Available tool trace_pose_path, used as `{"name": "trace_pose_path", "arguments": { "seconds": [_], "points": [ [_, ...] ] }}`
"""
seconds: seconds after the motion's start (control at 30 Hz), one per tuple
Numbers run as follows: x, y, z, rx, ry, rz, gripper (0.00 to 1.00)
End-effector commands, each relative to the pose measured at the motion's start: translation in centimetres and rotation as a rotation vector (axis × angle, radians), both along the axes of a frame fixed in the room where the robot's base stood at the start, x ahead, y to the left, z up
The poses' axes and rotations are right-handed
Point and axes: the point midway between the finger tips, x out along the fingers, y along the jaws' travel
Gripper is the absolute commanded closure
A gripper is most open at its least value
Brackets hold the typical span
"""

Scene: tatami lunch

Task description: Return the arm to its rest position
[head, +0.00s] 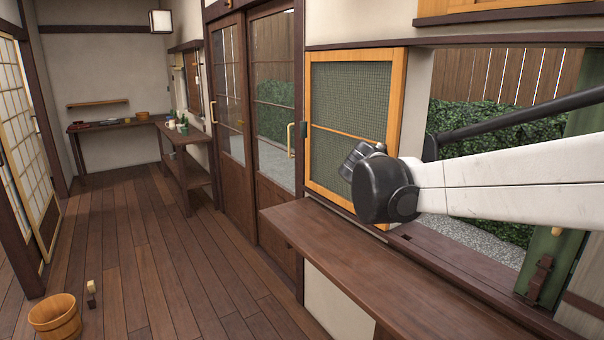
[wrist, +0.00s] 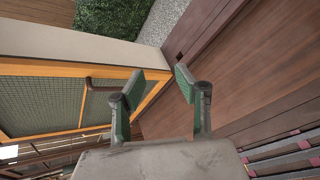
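My gripper (wrist: 170,82) shows in the wrist view with its two green-padded fingers apart and nothing between them. In the head view my arm reaches in from the right, its dark joint in front of the mesh window screen and above the wooden counter; the fingers cannot be made out there. The wooden counter (head: 370,259) runs below the window, and it also fills the right of the wrist view (wrist: 255,75). The screen (head: 350,95) has an orange wooden frame; it shows at the left in the wrist view (wrist: 45,103).
The window opening right of the screen shows a hedge (head: 480,140) and gravel. Sliding doors (head: 270,110) stand left of the screen. A wooden bucket (head: 55,318) is on the floor (head: 150,250) at lower left. Side tables (head: 110,123) with small items stand far back. The counter is bare.

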Motion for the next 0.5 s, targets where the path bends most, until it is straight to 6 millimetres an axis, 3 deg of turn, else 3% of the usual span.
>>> {"name": "trace_pose_path", "arguments": {
  "seconds": [0.03, 0.5],
  "points": [
    [-1.9, -0.4, -0.2, 0.065, -0.017, -0.027, 0.69],
    [-17.5, 0.1, -4.7, 0.730, -0.193, -0.353, 0.69]
  ]
}}
